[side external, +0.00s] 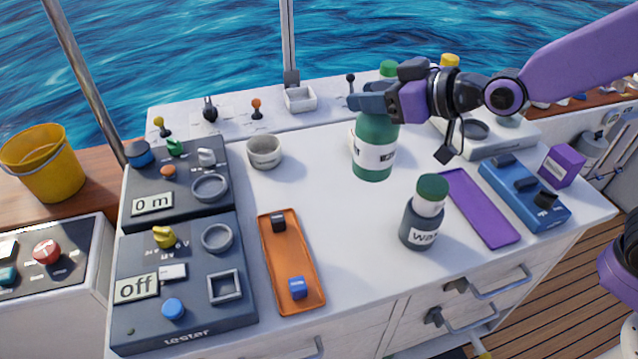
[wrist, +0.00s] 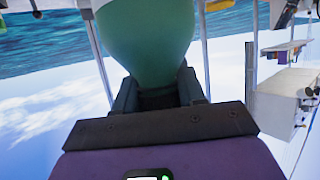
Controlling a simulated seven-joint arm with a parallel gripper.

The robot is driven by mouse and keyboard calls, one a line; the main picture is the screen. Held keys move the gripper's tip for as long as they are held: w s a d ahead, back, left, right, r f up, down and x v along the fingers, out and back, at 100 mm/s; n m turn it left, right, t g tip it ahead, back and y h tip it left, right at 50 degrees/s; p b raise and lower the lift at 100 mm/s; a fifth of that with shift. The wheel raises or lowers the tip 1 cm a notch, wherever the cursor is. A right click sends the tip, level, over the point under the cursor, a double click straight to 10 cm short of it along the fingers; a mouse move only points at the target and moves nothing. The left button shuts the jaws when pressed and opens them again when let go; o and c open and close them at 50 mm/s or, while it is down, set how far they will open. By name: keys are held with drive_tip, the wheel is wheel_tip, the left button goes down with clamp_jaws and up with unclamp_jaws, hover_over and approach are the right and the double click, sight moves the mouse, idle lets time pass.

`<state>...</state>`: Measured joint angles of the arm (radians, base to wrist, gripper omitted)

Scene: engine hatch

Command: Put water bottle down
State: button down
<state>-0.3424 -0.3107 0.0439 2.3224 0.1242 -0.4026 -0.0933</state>
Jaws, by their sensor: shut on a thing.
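A green bottle (side external: 375,133) with a white label and a green cap is upright over the back middle of the white counter (side external: 340,225). My gripper (side external: 372,103) comes from the right and is shut on its upper part, below the cap. In the wrist view the green bottle (wrist: 150,35) fills the space between and beyond the fingers (wrist: 155,92). I cannot tell whether its base touches the counter. A second bottle, dark grey with a white neck and green cap (side external: 423,215), stands upright on the counter, in front and to the right; its label starts with "wa".
A purple mat (side external: 480,208) and a blue device (side external: 524,190) lie to the right. An orange tray (side external: 291,262) with small blocks and dark tester panels (side external: 185,280) are left. The counter's middle is clear.

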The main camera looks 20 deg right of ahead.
drive_tip(key=shift+d, duration=0.45)
drive_tip(key=shift+w+y, duration=0.25)
drive_tip(key=shift+y, duration=0.05)
drive_tip(key=w+a+f, duration=0.7)
drive_tip(key=w+f, duration=0.4)
drive_tip(key=f, duration=0.2)
drive_tip(key=shift+w, duration=0.3)
drive_tip(key=shift+f, duration=0.1)
drive_tip(key=c, duration=0.7)
unclamp_jaws()
drive_tip(key=shift+f, duration=0.1)
drive_tip(key=shift+o, duration=0.2)
